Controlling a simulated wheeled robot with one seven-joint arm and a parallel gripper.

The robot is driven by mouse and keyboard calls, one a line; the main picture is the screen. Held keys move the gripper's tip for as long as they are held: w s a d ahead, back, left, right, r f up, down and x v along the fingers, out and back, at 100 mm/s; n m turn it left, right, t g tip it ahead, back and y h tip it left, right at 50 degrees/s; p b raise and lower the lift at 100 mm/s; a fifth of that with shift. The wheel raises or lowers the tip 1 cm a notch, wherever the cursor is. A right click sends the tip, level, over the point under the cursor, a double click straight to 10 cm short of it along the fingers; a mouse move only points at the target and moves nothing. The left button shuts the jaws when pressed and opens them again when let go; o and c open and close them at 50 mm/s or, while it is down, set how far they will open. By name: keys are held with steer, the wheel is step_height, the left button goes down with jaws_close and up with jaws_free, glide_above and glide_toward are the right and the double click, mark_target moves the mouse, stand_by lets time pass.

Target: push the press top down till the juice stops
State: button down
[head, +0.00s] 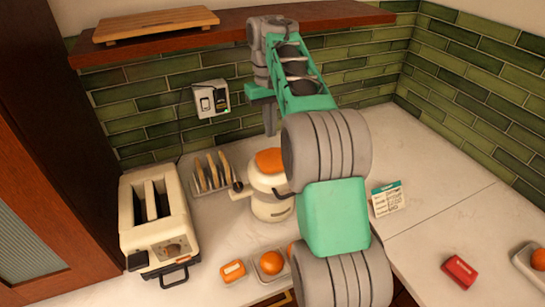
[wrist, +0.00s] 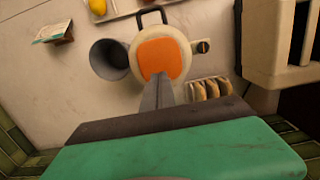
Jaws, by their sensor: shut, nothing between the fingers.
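The press (head: 270,207) is a cream appliance with an orange top (head: 270,160), standing upright on the counter and partly hidden by my arm. In the wrist view the orange top (wrist: 163,55) is a rounded square on the round cream press (wrist: 136,66). My gripper (wrist: 158,78) is shut and empty, its fingers pointing down over one edge of the orange top. In the head view my gripper (head: 270,130) hangs just above the top. I cannot tell whether the fingertips touch it. A grey cup (wrist: 107,58) stands beside the press. No juice is visible.
A toaster (head: 158,215) and a toast rack (head: 210,175) stand left of the press. A wooden shelf (head: 230,27) overhangs behind. A card (head: 387,199) stands right; the right counter is mostly clear.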

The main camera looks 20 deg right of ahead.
mark_target(272, 156)
steer(key=f+b, duration=0.1)
steer(key=f, duration=0.1)
steer(key=f+b, duration=0.3)
steer(key=f, duration=0.1)
steer(key=shift+s+b, duration=0.35)
steer(key=shift+b, duration=0.05)
